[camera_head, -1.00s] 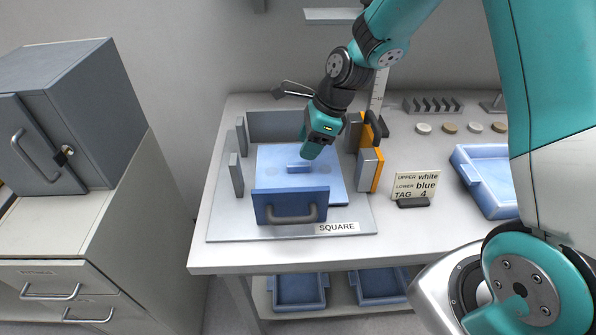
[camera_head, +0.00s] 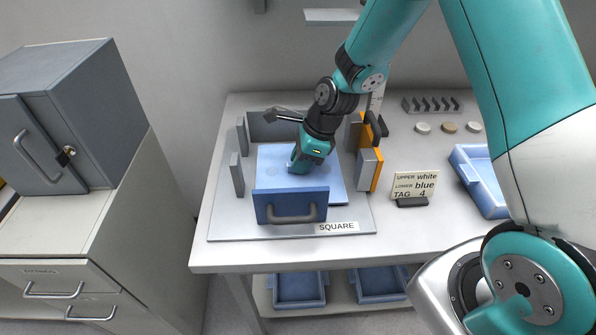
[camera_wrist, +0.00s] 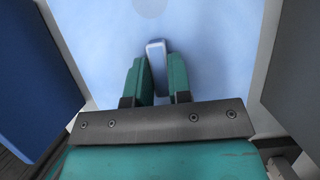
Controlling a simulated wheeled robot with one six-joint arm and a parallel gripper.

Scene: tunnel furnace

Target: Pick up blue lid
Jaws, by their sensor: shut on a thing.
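The blue lid (camera_head: 330,187) is a light blue square plate with a small raised handle, lying on the SQUARE station on the table. My gripper (camera_head: 299,168) reaches down to its middle. In the wrist view my gripper (camera_wrist: 159,80) has its two green fingers on either side of the lid's handle (camera_wrist: 156,58), and it is shut on it. The lid (camera_wrist: 215,50) fills much of that view and appears to be still down in the station. The handle is mostly hidden by the fingers in the head view.
A dark blue front panel with a grey handle (camera_head: 290,206) stands before the lid. Grey blocks (camera_head: 236,172) stand left, and grey and orange blocks (camera_head: 369,170) right. A sign (camera_head: 415,186) and a blue tray (camera_head: 482,180) lie further right. A grey cabinet (camera_head: 75,110) stands left.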

